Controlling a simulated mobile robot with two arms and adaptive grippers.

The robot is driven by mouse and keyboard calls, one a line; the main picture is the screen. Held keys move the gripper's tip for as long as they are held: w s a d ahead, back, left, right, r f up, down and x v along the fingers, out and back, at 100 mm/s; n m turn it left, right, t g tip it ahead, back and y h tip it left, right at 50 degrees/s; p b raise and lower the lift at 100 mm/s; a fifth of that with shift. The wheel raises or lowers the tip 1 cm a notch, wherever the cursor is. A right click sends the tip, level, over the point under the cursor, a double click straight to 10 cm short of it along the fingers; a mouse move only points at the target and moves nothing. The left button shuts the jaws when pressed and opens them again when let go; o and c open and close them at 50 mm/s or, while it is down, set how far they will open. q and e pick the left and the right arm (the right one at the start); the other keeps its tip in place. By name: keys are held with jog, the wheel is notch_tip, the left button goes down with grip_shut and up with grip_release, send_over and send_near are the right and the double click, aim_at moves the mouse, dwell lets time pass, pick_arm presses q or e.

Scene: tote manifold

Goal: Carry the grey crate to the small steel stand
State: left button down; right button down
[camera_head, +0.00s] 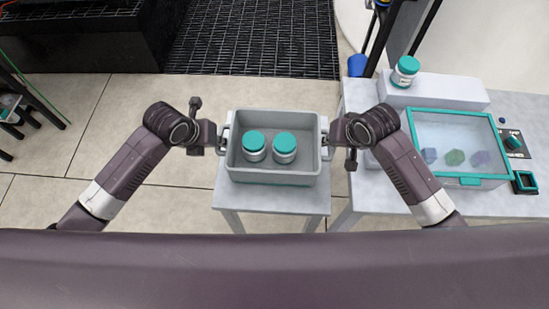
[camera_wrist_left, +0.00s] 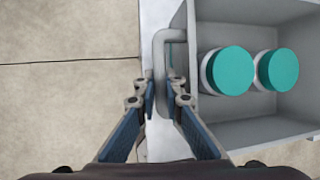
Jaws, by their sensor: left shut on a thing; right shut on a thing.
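The grey crate (camera_head: 273,113) is level, over the top of the small steel stand (camera_head: 273,197); I cannot tell whether it rests on it or hangs just above it. Two white jars with teal lids (camera_head: 254,146) (camera_head: 285,147) stand upright inside. My left gripper (camera_head: 221,140) is shut on the crate's left handle, which also shows as a grey bar between the fingers in the left wrist view (camera_wrist_left: 166,90). My right gripper (camera_head: 328,140) is shut on the handle at the crate's right side; its fingers are small in the head view.
To the right stands a larger table with a clear teal-edged case (camera_head: 462,117), a white block (camera_head: 432,91) bearing another teal-lidded jar (camera_head: 405,71), and small dark items. Its edge is close to my right arm. Open tiled floor (camera_head: 100,130) lies to the left.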

pick_arm(q)
jog(key=c, duration=2)
grip_release()
jog(key=shift+c, duration=0.2)
pick_arm(e)
jog(key=c, duration=2)
grip_release()
jog(key=shift+c, duration=0.2)
pick_arm(q)
jog(key=v, duration=0.8)
pick_arm(e)
jog(key=v, duration=1.2)
